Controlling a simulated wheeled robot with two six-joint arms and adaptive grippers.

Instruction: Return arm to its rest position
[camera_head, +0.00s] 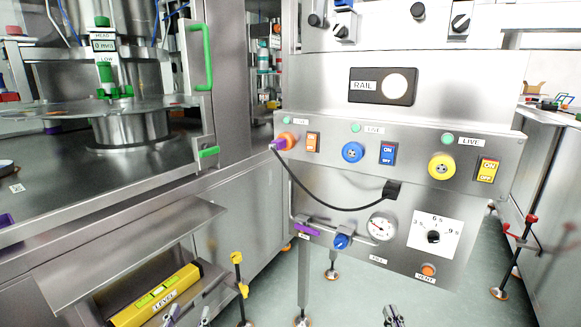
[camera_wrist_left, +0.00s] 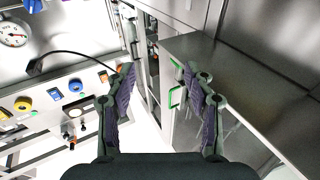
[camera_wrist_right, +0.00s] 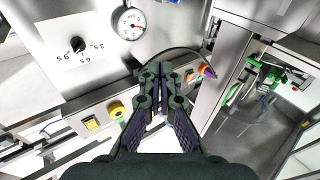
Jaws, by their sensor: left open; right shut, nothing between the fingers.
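My left gripper (camera_head: 188,315) shows only its fingertips at the bottom edge of the head view, in front of the low shelf. In the left wrist view its two fingers (camera_wrist_left: 158,78) are spread apart with nothing between them. My right gripper (camera_head: 393,316) shows at the bottom edge of the head view, below the control panel. In the right wrist view its fingers (camera_wrist_right: 159,70) meet at the tips and hold nothing. Both grippers are apart from the panel in the head view. The rest of both arms is hidden below the frame.
A yellow level (camera_head: 155,296) lies on the low shelf at left. A machine with green handles (camera_head: 207,60) stands behind.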

